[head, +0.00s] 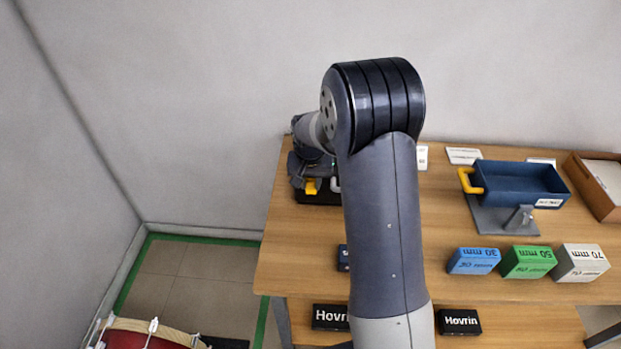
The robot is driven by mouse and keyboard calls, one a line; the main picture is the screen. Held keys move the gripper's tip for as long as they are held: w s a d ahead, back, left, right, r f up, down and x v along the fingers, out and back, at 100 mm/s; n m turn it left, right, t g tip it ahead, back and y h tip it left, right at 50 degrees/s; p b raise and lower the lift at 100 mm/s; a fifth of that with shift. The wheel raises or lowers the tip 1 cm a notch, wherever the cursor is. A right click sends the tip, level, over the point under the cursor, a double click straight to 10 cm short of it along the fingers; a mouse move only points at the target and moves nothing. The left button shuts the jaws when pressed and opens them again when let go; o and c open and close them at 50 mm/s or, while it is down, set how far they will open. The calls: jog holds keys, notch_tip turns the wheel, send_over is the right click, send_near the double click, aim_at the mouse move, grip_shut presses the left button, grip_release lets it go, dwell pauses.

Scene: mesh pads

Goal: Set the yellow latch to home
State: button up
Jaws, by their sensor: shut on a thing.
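The yellow latch (310,187) shows as a small yellow piece on a dark device (318,198) at the left end of the wooden table. My gripper (312,178) is at the latch and shut on it. My wrist and arm cover the right side of the device and much of the gripper. The fingertips are small here, and the latch's exact position on the device cannot be made out.
A blue tray with a yellow handle (471,181) stands on a grey stand at right. Blue (473,261), green (528,262) and grey (582,263) blocks line the front edge. A brown box (597,188) stands far right. Black Hovrin boxes (460,322) sit lower.

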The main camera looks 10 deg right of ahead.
jog(key=o, duration=1)
notch_tip(320, 180, up, 11)
jog(key=s+b, duration=0.1)
jog(key=shift+s+a+f, duration=0.15)
jog(key=shift+s+a, duration=0.15)
jog(key=shift+f, duration=0.1)
jog(key=f, duration=0.3)
jog(key=w+f, duration=0.1)
jog(key=f, duration=0.3)
jog(key=f+p, duration=0.1)
jog(key=f, duration=0.2)
jog(key=shift+w+d+f, duration=0.25)
jog(key=shift+w+d, duration=0.05)
jog(key=shift+w, duration=0.05)
jog(key=shift+f+b, duration=0.25)
jog(key=shift+b, duration=0.25)
jog(key=shift+s+r+t+b, duration=0.15)
jog(key=shift+s+t+b, duration=0.05)
jog(key=shift+t+b, duration=0.1)
